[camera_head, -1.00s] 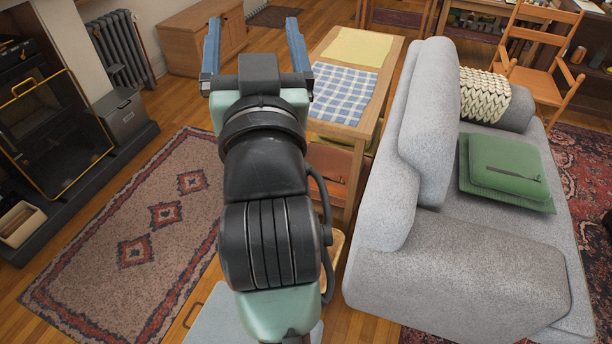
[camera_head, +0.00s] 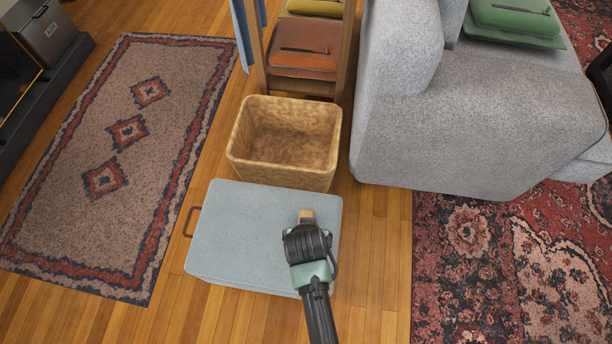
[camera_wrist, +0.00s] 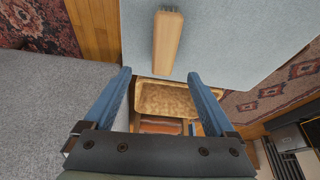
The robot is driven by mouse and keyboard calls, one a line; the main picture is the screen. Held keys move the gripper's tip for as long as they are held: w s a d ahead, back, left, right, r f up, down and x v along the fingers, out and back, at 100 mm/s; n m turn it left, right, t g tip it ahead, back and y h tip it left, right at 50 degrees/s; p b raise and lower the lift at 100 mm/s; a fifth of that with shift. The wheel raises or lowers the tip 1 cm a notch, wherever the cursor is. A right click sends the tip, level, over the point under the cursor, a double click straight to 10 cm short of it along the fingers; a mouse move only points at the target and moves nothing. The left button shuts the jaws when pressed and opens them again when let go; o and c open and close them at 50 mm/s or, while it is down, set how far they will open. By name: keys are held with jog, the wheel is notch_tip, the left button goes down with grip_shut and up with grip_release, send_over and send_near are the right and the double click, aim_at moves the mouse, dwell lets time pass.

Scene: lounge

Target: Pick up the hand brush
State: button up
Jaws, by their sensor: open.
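The hand brush (camera_wrist: 167,44) lies on the flat top of a grey-blue box (camera_wrist: 225,35). In the wrist view it has a pale wooden body with short dark bristles at its far end. My gripper (camera_wrist: 158,74) is open and empty, its two blue fingers apart. The brush lies beyond the fingertips in that view, apart from them. In the head view only a small wooden part of the brush (camera_head: 306,216) shows past my wrist, near the right side of the box (camera_head: 240,225). My wrist hides the fingers and the rest of the brush there.
An open, empty-looking woven basket (camera_head: 286,140) stands just behind the box. A grey sofa (camera_head: 460,120) is to the right. A wooden stand with cushions (camera_head: 305,45) is behind the basket. A patterned rug (camera_head: 120,150) lies left, with wooden floor between.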

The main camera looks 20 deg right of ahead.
jog(key=b+x, duration=0.2)
jog(key=x, duration=0.3)
jog(key=shift+w, duration=0.1)
jog(key=shift+a+b+x, duration=0.15)
jog(key=shift+b+x, duration=0.4)
jog(key=shift+x, duration=0.3)
jog(key=shift+a+b+x, duration=0.2)
jog(key=shift+b+x, duration=0.4)
jog(key=shift+x, duration=0.3)
jog(key=shift+a+b+x, duration=0.15)
jog(key=shift+b+x, duration=0.4)
jog(key=shift+x, duration=0.3)
jog(key=shift+f, duration=0.35)
grip_shut()
notch_tip(320, 180, up, 10)
jog(key=p, duration=0.5)
jog(key=shift+r, duration=0.25)
